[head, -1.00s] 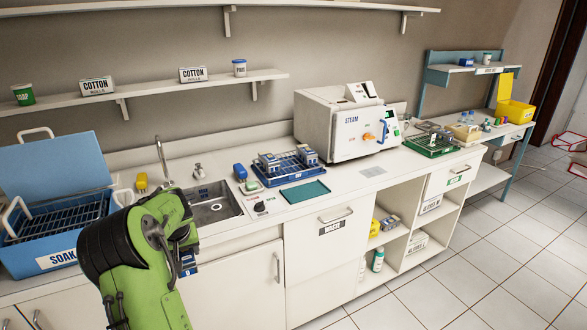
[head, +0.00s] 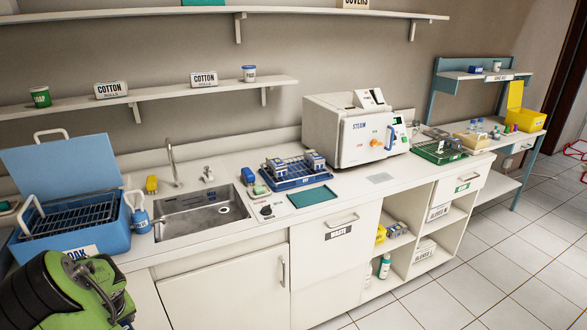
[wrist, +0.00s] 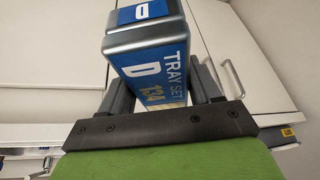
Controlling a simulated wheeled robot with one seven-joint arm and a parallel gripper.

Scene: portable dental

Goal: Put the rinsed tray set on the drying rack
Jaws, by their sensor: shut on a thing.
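In the wrist view, my gripper (wrist: 162,88) is shut on a tray set (wrist: 152,58), a blue and grey cassette labelled "TRAY SET D 134". A finger lies on each side of it, and a white cabinet front is behind. In the head view only my green arm shows at the lower left; the gripper and held tray set are out of sight there. The blue wire rack (head: 299,181) stands on the counter right of the sink.
The metal sink (head: 205,212) with its tap is left of the rack. A teal mat (head: 311,196) lies before the rack; the steam steriliser (head: 352,135) stands right.

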